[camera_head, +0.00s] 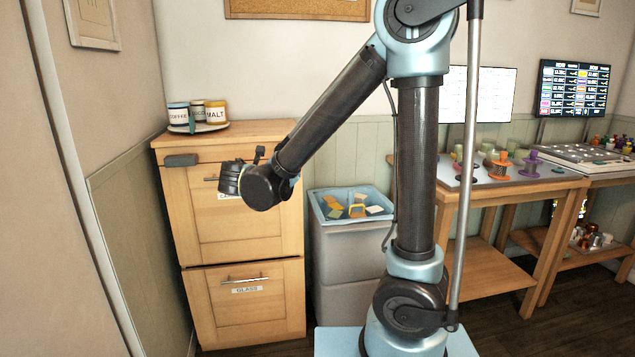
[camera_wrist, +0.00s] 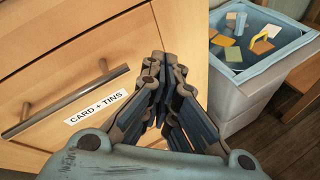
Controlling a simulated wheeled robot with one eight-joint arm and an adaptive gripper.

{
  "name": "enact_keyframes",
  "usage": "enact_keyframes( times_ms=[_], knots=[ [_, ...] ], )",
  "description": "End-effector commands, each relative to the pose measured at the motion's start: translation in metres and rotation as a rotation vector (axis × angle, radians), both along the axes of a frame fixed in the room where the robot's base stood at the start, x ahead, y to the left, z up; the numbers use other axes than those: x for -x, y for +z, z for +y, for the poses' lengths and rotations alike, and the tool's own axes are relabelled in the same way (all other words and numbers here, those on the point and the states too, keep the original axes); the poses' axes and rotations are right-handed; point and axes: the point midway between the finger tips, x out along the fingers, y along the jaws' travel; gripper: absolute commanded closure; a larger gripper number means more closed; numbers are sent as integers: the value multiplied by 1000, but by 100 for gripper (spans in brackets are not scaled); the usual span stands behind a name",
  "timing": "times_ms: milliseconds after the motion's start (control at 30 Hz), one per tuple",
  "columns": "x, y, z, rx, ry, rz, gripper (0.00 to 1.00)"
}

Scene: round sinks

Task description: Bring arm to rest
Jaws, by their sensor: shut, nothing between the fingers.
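My arm is bent in the middle of the head view, with its lower links reaching down to the left. My gripper (camera_wrist: 168,75) is shut and empty in the wrist view, its fingertips close together. In the head view the gripper (camera_head: 229,178) is in front of the upper drawer of a wooden cabinet.
The lower drawer (camera_head: 244,300) reads "GLASS". Jars (camera_head: 215,112) stand on a plate on the cabinet. A grey bin with a blue-rimmed tray (camera_head: 375,193) of scraps stands to its right. Wooden tables (camera_head: 520,190) with colored items and screens are at the right.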

Motion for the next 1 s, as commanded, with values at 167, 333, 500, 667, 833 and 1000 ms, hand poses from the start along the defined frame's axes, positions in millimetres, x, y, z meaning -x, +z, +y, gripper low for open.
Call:
enact_keyframes(
  times_ms=[167,333,500,667,833,1000],
  knots=[
    [-8,-7,-86,-185,-195,91,100],
    [1,-17,-158,-367,-389,160,100],
    [23,-30,-222,-551,-591,212,100],
    [52,-44,-272,-726,-787,244,100],
    [91,-61,-314,-912,-1003,263,100],
    [132,-79,-344,-1098,-1222,268,100]
  ],
)
